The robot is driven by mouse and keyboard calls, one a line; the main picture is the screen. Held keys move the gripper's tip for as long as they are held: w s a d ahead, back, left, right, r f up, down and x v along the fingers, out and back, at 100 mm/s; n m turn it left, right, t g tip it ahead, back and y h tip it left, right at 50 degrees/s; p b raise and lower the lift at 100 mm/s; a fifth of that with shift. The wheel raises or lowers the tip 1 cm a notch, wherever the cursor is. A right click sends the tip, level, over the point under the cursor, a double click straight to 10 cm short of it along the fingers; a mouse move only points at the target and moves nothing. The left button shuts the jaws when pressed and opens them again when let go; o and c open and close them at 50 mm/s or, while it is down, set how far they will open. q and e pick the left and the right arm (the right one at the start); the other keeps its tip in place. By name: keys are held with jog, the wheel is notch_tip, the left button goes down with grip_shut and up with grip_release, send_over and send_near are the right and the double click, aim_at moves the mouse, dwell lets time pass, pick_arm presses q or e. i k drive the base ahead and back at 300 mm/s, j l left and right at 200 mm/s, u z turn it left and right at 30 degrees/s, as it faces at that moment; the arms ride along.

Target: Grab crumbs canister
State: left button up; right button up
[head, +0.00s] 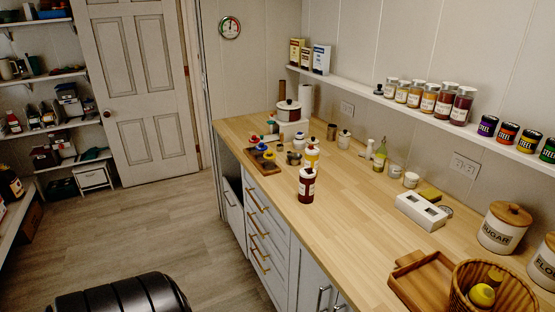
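I can read no crumbs label on any canister in the head view. A white canister with a wooden lid marked SUGAR (502,228) stands upright on the right of the wooden counter (345,236). A similar canister whose label begins "FLO" (543,262) is cut off by the right edge. A small white lidded jar (344,139) and a dark jar (331,132) stand far back on the counter; any labels are too small to read. Neither of my grippers shows in this view.
A wicker basket (523,297) with yellow fruit and a wooden tray (425,283) fill the near right counter. A dark red bottle (307,186) stands near the front edge. Several jars line the wall shelf (375,97). The floor (150,232) left of the counter is mostly clear.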

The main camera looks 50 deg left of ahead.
aim_at(311, 157)
jog(key=u, duration=0.95)
jog(key=j+u, duration=0.1)
jog(key=u, duration=1.3)
jog(key=i+u, duration=0.1)
jog(key=u, duration=0.4)
jog(key=i, duration=1.55)
jog(key=i+j, duration=0.1)
jog(key=i, duration=1.65)
jog(key=i+j+z, duration=0.15)
jog(key=i+z, duration=0.25)
jog(key=i+j+z, duration=0.45)
jog(key=i, duration=0.15)
jog(key=l+z, duration=0.1)
jog(key=z, duration=1.8)
